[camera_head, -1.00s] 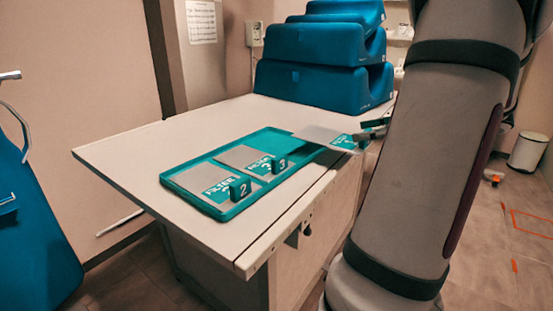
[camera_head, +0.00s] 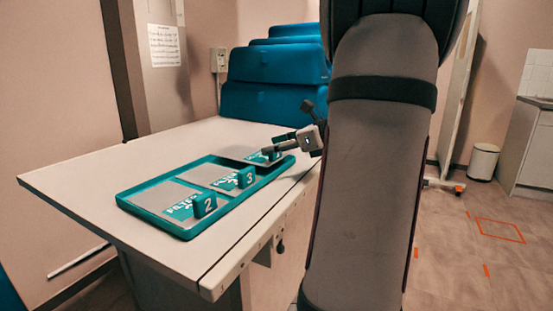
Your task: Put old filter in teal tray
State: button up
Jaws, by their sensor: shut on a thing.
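The teal tray (camera_head: 131,207) lies on the white table. Two flat grey filters with teal labels lie in it: one by the tab marked 2 (camera_head: 174,199) and one by the tab marked 3 (camera_head: 205,174). A third grey filter (camera_head: 240,152) with a teal label is at the tray's far end. My gripper (camera_head: 276,148) is shut on this filter's right edge, by its label. The filter looks nearly level; I cannot tell whether it rests on the tray floor or is just above it. My arm comes in from the right.
The white table top (camera_head: 95,172) is bare around the tray. Blue foam cushions (camera_head: 262,103) are stacked at the table's back. A white bin (camera_head: 483,161) and a cabinet (camera_head: 532,150) stand at the far right. The floor at right is open, with orange markings.

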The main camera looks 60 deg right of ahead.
jog(key=shift+f, duration=0.95)
jog(key=shift+f+b, duration=0.15)
jog(key=shift+b, duration=0.15)
jog(key=o, duration=1.2)
jog(key=shift+c, duration=0.2)
